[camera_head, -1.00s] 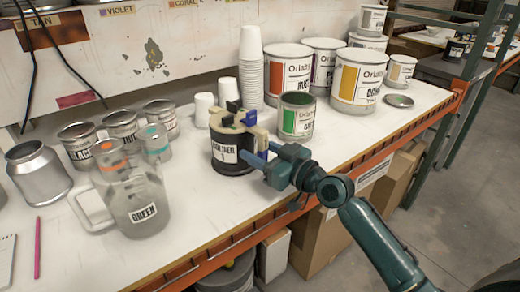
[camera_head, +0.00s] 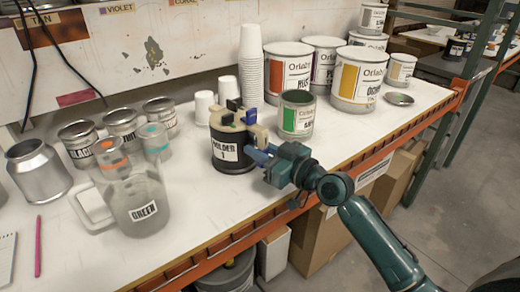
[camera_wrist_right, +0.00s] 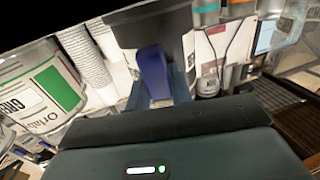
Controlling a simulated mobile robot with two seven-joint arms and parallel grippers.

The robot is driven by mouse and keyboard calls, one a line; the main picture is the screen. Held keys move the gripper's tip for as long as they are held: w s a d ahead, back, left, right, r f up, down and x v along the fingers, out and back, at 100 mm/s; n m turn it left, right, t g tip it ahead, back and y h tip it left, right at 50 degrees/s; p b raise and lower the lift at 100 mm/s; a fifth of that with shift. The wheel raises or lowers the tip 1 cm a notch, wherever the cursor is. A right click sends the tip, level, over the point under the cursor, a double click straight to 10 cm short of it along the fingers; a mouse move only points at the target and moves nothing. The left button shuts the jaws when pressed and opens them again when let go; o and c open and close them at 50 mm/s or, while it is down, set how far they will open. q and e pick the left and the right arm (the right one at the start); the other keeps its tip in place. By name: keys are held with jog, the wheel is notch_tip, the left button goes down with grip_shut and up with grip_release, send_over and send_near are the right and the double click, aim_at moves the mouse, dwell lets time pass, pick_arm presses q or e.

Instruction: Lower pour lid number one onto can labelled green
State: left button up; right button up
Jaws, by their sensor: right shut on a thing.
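The beige pour lid (camera_head: 236,121), with dark and blue clips around it, sits on top of the dark holder (camera_head: 232,158) labelled HOLDER 1. My right gripper (camera_head: 258,154) is shut on a blue tab at the lid's right side. In the right wrist view the blue tab (camera_wrist_right: 155,75) is between my fingers, in front of the dark holder (camera_wrist_right: 150,22). The green-labelled can (camera_head: 297,116) stands just behind and right of the holder, with its top open. It also shows in the right wrist view (camera_wrist_right: 35,90). My left gripper is not in view.
Large paint cans, such as the ochre one (camera_head: 358,78), stand behind. Stacked white cups (camera_head: 250,60) stand behind the holder. A clear jug labelled GREEN (camera_head: 143,212) and metal cans stand left. A small dish (camera_head: 399,99) lies right. The bench front is clear between jug and holder.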

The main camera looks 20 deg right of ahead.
aim_at(253, 123)
grip_shut()
jog(key=shift+r, duration=0.1)
jog(key=shift+r+p, duration=0.4)
jog(key=shift+r, duration=0.05)
jog(key=shift+r, duration=0.1)
notch_tip(253, 123, up, 5)
jog(key=shift+f+b, duration=0.15)
jog(key=shift+b, duration=0.35)
